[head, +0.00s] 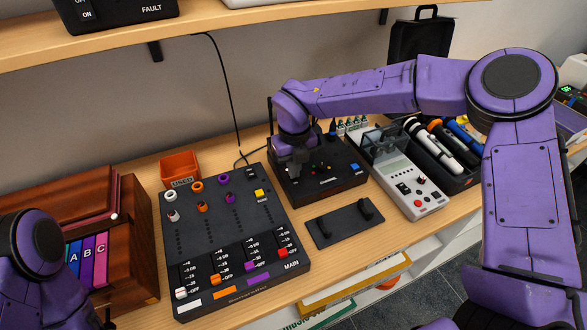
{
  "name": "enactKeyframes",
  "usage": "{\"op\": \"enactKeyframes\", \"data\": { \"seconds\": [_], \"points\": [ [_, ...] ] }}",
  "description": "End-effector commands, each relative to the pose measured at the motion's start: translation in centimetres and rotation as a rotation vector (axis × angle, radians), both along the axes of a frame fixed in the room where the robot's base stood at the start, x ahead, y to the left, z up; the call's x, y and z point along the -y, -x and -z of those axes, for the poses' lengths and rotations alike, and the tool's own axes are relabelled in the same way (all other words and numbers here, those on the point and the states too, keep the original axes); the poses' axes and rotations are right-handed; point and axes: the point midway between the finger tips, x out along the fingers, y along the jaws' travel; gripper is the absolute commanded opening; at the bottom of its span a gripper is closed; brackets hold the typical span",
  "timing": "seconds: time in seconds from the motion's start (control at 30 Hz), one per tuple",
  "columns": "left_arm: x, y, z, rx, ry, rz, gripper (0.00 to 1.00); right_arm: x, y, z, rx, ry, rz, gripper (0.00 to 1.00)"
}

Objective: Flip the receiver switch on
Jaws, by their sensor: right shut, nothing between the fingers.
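The black box that appears to be the receiver (338,188) stands on the wooden shelf, right of the mixer. It has small lights, a small display and a blue patch near its right side. My right gripper (299,170) points down over the left part of the box, its fingers shut and empty. I cannot tell whether the fingertips touch the box. The switch is not clearly visible; the gripper and wrist hide part of the box's top. My left arm shows at the lower left, but its gripper is out of view.
A mixer (232,240) with sliders and coloured knobs lies to the left. A flat black plate (344,224) with two upright parts lies in front of the box. A grey device (401,177) and a microphone case (459,183) stand right. An orange bin (180,168) is behind the mixer.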

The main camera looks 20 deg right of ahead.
Motion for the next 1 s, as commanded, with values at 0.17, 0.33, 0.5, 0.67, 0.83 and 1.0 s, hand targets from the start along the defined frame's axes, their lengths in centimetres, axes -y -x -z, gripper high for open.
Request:
{"op": "enactKeyframes", "data": {
  "seconds": [0.17,0.33,0.5,0.67,0.83,1.0],
  "points": [
    [0.0,0.0,-4.1,0.000,0.000,0.000,0.43,-0.1,0.2,-5.0,0.005,-0.002,-0.001,0.00],
    [0.0,0.0,-6.6,0.000,0.000,0.000,0.43,-0.2,0.4,-8.3,0.005,-0.002,-0.003,0.00],
    [0.0,0.0,-6.9,0.000,0.000,0.000,0.43,-0.4,0.5,-8.9,0.005,-0.001,-0.006,0.00],
    [0.0,0.0,-6.7,0.000,0.000,0.000,0.43,-0.5,0.4,-8.7,0.005,-0.002,-0.007,0.00],
    [0.0,0.0,-6.7,0.000,0.000,0.000,0.43,-0.5,0.4,-8.7,0.006,-0.002,-0.008,0.00],
    [0.0,0.0,-6.7,0.000,0.000,0.000,0.43,-0.5,0.4,-8.7,0.006,-0.002,-0.007,0.00]
  ]
}}
